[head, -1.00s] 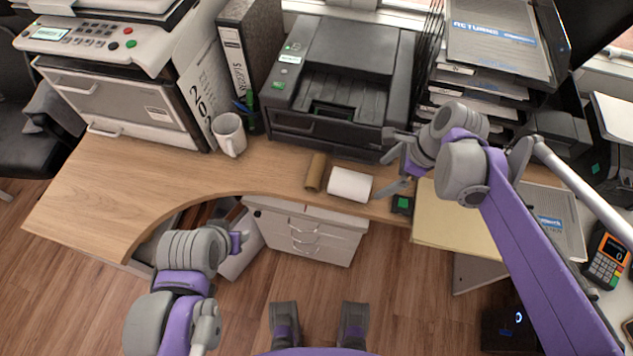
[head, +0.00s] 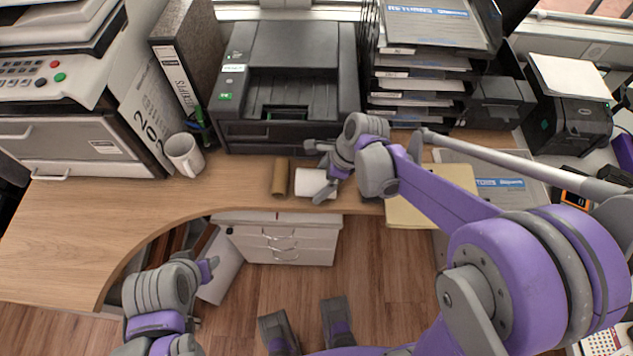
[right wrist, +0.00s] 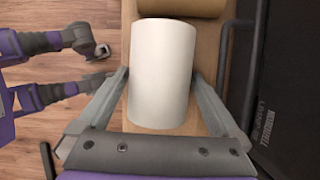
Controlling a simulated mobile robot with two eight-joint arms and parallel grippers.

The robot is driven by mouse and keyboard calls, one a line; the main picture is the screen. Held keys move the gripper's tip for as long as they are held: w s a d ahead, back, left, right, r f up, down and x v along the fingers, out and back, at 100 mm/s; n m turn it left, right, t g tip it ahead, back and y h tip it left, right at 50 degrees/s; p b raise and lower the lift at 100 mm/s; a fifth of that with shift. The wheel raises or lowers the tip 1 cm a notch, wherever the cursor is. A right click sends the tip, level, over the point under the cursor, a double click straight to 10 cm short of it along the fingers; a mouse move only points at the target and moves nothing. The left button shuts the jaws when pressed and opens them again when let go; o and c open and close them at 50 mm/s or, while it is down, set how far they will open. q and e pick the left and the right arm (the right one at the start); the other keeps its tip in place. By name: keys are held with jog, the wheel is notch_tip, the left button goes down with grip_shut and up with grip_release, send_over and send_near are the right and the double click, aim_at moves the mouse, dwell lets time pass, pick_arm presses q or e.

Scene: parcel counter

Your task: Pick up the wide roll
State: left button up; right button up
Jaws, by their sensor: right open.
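The wide white roll (head: 309,184) lies on the wooden desk in the head view, right of a narrower brown roll. In the right wrist view the white roll (right wrist: 162,75) lies between the two fingers of my right gripper (right wrist: 163,78), with a gap on at least the right side. My right gripper (head: 321,169) is open around the roll and partly covers it in the head view. My left gripper (head: 208,269) is low at the left, in front of the desk, away from both rolls; its jaw opening is too small to judge.
The brown roll (head: 280,177) lies just left of the white roll. A black printer (head: 290,80) stands behind them, a white mug (head: 184,154) to the left. A yellow envelope (head: 425,200) lies to the right.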

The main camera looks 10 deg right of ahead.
aim_at(320, 176)
jog(key=shift+a+f, duration=0.15)
jog(key=shift+f, duration=0.15)
jog(key=c, duration=1.4)
notch_tip(320, 176, up, 10)
jog(key=shift+r+p, duration=0.1)
jog(key=shift+p, duration=0.65)
jog(key=shift+c, duration=0.2)
